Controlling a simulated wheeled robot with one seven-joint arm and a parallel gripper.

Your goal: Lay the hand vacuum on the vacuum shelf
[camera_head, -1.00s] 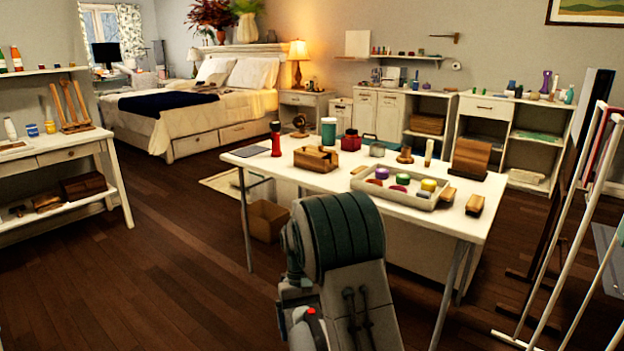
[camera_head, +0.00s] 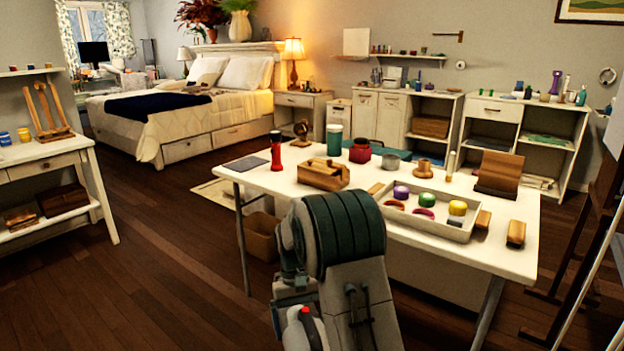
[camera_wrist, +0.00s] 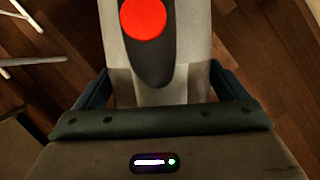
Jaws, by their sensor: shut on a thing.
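The hand vacuum (camera_wrist: 183,60) has a pale grey body with a dark panel and a round red button. My gripper (camera_wrist: 160,80) is shut on it, with a dark blue finger on each side of the body. In the head view, part of the vacuum (camera_head: 303,330) shows low in the middle beside my arm, above the floor. Its far end is out of the wrist view. Several shelves are in view, including a wall shelf (camera_head: 410,56) at the back and another (camera_head: 32,71) at the left; I cannot tell which is the vacuum shelf.
A white table (camera_head: 400,245) with a tray (camera_head: 437,231), wooden blocks and jars stands just ahead. An easel-like frame (camera_head: 585,260) stands at the right. A side table (camera_head: 45,150) is at the left, a bed (camera_head: 180,115) behind. Wooden floor is clear at front left.

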